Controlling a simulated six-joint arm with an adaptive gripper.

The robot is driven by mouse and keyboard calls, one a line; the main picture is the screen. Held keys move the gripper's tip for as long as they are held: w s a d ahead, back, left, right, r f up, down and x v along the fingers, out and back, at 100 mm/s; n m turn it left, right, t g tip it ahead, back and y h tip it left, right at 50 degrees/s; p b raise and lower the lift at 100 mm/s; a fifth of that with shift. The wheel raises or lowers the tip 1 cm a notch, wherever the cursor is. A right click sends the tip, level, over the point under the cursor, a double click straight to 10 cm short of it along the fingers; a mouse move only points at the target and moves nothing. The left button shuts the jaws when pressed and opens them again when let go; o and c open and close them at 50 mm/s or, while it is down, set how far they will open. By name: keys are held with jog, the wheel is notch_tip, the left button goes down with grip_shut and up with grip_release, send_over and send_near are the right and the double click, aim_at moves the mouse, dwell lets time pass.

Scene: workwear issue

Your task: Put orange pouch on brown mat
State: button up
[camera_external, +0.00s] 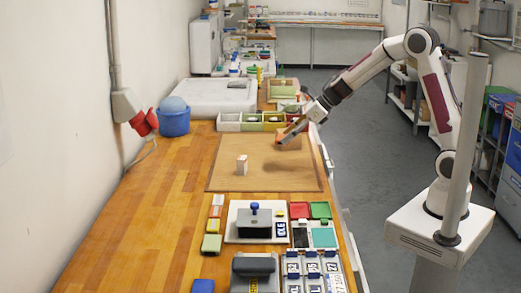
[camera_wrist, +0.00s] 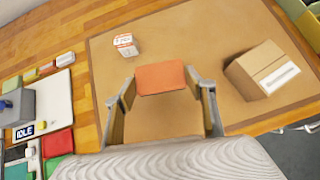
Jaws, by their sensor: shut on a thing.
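An orange pouch (camera_wrist: 161,78) sits between the two fingers of my gripper (camera_wrist: 162,92) in the wrist view. My gripper is shut on it. The brown mat (camera_wrist: 185,38) lies beneath, and it spans the middle of the table in the external view (camera_external: 222,180). There my gripper (camera_external: 283,138) is over the far right part of the mat, with a shadow on the mat below. The pouch is small and hard to make out there.
A small white-and-orange box (camera_external: 242,165) stands on the mat, left of my gripper in the wrist view (camera_wrist: 125,44). A cardboard box (camera_wrist: 262,70) is on the mat's other side. A divided tray (camera_external: 230,122) lies beyond the mat. The mat's near middle is clear.

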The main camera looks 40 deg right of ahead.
jog(key=shift+s+a+r+n+g+y, duration=0.15)
jog(key=shift+a+n+g+y, duration=0.1)
jog(key=shift+a+n, duration=0.25)
jog(key=shift+s+a+f+n+g+y, duration=0.15)
jog(key=shift+a+n+y, duration=0.1)
jog(key=shift+a+n, duration=0.2)
send_over(276, 169)
jog(key=s+d, duration=0.2)
jog(key=d, duration=0.1)
jog(key=shift+s+a+f, duration=0.1)
jog(key=shift+f, duration=1.35)
jog(key=shift+s+a+f, duration=0.1)
jog(key=shift+f, duration=1.3)
jog(key=shift+f, duration=2.05)
jog(key=shift+f, duration=0.2)
jog(key=o, duration=1.1)
jog(key=shift+r, duration=0.2)
